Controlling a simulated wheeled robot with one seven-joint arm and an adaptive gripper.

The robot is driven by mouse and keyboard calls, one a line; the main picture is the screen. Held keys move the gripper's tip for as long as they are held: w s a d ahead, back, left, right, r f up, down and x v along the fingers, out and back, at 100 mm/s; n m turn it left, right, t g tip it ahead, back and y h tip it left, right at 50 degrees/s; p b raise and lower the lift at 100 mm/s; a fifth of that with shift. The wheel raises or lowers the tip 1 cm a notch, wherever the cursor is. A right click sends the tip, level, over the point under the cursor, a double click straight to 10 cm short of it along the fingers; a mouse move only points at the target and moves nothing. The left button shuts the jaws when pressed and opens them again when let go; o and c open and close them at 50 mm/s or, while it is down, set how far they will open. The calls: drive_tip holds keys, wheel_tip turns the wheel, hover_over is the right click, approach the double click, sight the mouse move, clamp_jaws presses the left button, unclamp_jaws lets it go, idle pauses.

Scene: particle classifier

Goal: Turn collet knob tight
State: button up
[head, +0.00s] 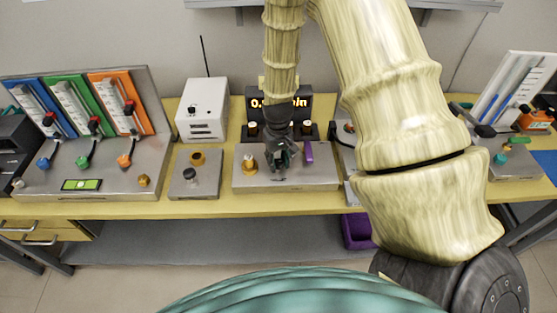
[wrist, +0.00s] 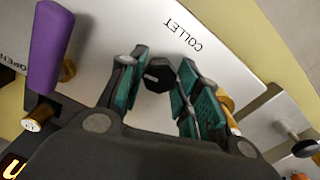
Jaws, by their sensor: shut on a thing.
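The collet knob (wrist: 158,76) is a small black knob with a pale pointer line, on a light metal panel (wrist: 215,75) beside the printed word COLLET. My gripper (wrist: 158,84) has its teal-padded fingers on both sides of the knob and is shut on it. In the head view my gripper (head: 283,158) reaches down to the middle of the same panel (head: 245,182) and hides the knob. A purple lever (wrist: 50,45) on a brass pivot stands on the panel; it also shows in the head view (head: 309,152), just right of my gripper.
A brass fitting (head: 249,163) stands left of my gripper. A lit display (head: 275,104) is behind it. A smaller box with knobs (head: 195,187) and a flowmeter panel with coloured boards (head: 100,185) are further left.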

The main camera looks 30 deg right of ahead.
sight(279, 162)
drive_tip(key=shift+m, duration=0.6)
drive_tip(key=o, duration=1)
drive_tip(key=shift+o, duration=0.2)
wheel_tip(279, 162, up, 12)
idle(0.6)
